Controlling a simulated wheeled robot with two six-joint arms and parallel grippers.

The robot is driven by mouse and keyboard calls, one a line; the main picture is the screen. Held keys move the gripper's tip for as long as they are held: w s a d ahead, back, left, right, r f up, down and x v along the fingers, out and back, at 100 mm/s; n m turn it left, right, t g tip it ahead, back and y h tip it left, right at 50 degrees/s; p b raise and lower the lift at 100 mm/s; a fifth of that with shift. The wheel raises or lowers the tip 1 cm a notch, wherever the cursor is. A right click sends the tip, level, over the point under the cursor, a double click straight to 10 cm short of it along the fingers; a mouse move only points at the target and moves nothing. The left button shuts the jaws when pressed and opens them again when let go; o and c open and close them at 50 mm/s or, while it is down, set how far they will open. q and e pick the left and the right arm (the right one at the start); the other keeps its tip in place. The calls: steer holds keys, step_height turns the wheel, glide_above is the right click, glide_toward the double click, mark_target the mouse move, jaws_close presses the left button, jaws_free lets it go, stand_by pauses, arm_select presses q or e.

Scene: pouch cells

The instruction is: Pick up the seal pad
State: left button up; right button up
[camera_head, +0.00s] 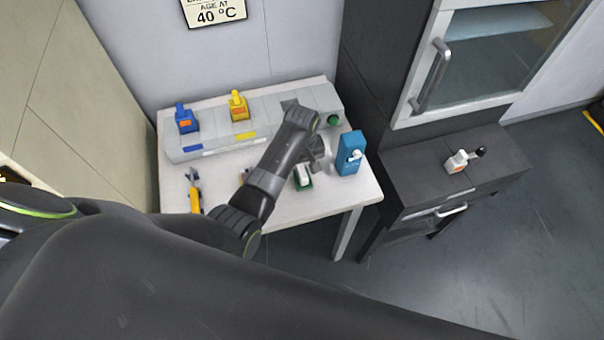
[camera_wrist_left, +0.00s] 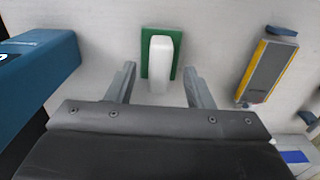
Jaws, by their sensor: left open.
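What looks like the seal pad is a white, rounded block on a green base. In the head view the white block (camera_head: 303,173) sits on the table on its green base (camera_head: 305,185), just below my left gripper (camera_head: 316,160). In the left wrist view the white block (camera_wrist_left: 160,62) lies lengthwise between my open left fingers (camera_wrist_left: 160,82), with the green base (camera_wrist_left: 147,55) showing around it. The fingers show gaps on both sides. My right gripper is not in view.
A blue dispenser (camera_head: 350,153) stands right of the pad. A grey-and-yellow tool (camera_wrist_left: 268,68) lies on the other side. A yellow-handled tool (camera_head: 195,192) lies at the table's left. A grey raised panel (camera_head: 215,140) holds blue (camera_head: 186,120) and yellow (camera_head: 238,108) pieces.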

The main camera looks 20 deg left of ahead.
arm_select(q)
steer(key=shift+f, duration=1.3)
jaws_close()
steer(key=shift+r, duration=0.15)
